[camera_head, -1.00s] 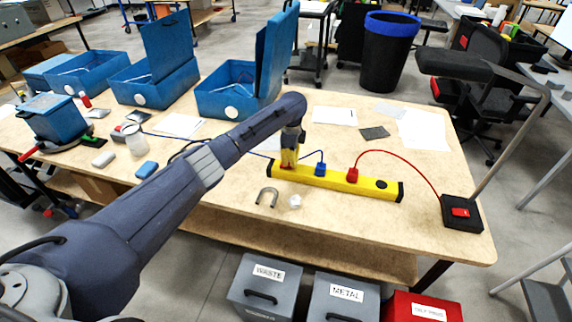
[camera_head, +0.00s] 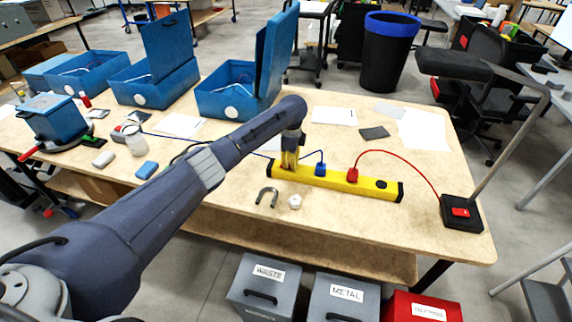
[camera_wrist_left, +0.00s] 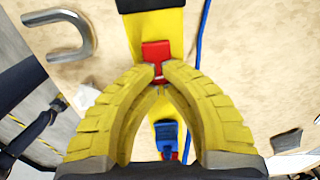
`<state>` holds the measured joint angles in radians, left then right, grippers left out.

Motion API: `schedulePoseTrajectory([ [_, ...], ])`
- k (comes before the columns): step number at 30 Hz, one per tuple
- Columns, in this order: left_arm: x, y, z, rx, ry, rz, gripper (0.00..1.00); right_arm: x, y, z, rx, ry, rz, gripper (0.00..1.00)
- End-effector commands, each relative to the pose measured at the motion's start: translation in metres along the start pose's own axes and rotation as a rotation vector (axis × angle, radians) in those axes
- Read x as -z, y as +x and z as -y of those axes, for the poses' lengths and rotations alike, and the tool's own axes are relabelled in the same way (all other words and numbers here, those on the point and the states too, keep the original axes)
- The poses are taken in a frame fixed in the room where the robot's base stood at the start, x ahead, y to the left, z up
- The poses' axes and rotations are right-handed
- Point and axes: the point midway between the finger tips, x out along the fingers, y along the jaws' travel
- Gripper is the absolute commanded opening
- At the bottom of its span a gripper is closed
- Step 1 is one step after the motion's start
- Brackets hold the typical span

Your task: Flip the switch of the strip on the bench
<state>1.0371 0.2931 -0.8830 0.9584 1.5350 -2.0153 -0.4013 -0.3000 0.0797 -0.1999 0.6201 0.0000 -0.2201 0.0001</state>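The yellow power strip (camera_head: 330,180) lies on the bench with black end caps. A blue plug (camera_head: 320,169) and a red plug (camera_head: 352,175) sit in it. My left gripper (camera_head: 289,165) points down over the strip's left end. In the left wrist view, the strip (camera_wrist_left: 160,22) runs up the picture and its red rocker switch (camera_wrist_left: 156,50) shows just beyond the fingertips (camera_wrist_left: 160,76). The yellow fingers are drawn together with their tips at the switch's near edge; contact is unclear. The blue plug (camera_wrist_left: 166,134) shows between the fingers. My right gripper is not in view.
A grey horseshoe magnet (camera_head: 267,196) and a small white piece (camera_head: 295,201) lie in front of the strip. A lamp base (camera_head: 462,213) with a red switch stands at the right. Blue bins (camera_head: 228,103) stand behind. A blue cable (camera_wrist_left: 203,35) runs beside the strip.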

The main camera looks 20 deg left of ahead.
Motion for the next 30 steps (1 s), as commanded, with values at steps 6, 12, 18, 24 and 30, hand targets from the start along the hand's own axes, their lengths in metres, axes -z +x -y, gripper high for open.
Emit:
schedulePoseTrajectory([
  [6,-0.002,0.003,-0.001,-0.004,-0.002,0.003,0.00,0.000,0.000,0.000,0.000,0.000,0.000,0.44],
  [12,-0.001,-0.009,-0.001,-0.003,0.000,0.002,0.00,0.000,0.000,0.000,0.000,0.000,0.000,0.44],
  [18,-0.001,-0.023,-0.001,-0.001,0.000,0.002,0.00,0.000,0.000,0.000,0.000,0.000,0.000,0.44],
  [24,-0.001,-0.037,0.000,-0.001,0.000,0.002,0.00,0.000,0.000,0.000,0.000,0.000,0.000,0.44],
  [30,-0.001,-0.050,0.000,-0.001,0.000,0.002,0.00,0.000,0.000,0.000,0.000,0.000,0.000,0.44],
])
